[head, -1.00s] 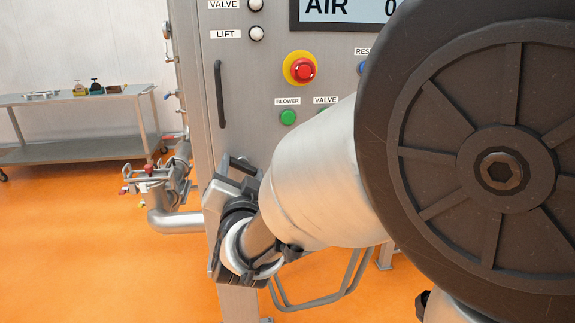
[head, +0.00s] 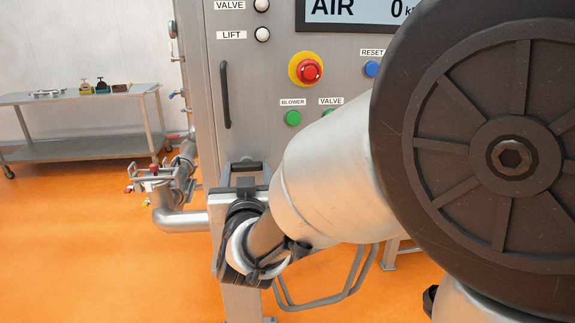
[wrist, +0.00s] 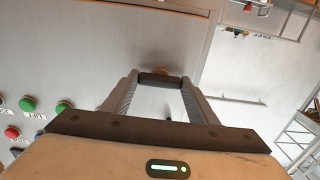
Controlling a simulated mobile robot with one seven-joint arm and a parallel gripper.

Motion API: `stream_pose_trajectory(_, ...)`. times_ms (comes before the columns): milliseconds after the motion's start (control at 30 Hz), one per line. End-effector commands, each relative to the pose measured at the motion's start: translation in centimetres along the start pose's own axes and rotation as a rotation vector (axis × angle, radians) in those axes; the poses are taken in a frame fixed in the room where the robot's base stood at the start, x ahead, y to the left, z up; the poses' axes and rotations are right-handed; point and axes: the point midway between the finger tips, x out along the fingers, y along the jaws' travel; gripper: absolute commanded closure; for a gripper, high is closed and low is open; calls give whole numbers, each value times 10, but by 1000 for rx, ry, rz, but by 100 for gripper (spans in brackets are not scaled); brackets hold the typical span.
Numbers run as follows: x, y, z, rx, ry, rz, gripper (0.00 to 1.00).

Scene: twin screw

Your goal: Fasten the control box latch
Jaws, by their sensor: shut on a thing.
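The control box (head: 265,70) is a grey metal cabinet front with a screen and buttons. My gripper (head: 246,165) is at its lower left part, below the upright black handle (head: 224,95). In the wrist view my gripper (wrist: 161,79) has its two grey fingers apart, with a dark bar (wrist: 160,80) spanning between their tips. I take this bar to be part of the latch; its shape is mostly hidden. A small brownish piece (wrist: 178,71) shows just behind the bar. My arm hides the lower right of the box in the head view.
A red emergency button (head: 309,70) and green buttons (head: 293,118) sit on the panel above right of my gripper. Pipework with valves (head: 168,185) stands to the left. A metal table (head: 80,125) stands farther back, with open orange floor in front.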

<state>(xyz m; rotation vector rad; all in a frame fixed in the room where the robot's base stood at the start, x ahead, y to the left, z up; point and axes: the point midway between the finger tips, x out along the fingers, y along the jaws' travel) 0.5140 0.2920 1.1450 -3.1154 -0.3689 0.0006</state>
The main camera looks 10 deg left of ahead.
Motion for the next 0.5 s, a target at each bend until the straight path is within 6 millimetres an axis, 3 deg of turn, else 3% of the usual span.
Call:
stream_pose_trajectory(467, 0, 0, 0, -22, -1, 0, 69)
stream_pose_trajectory(500, 0, 0, 0, -22, -1, 0, 45)
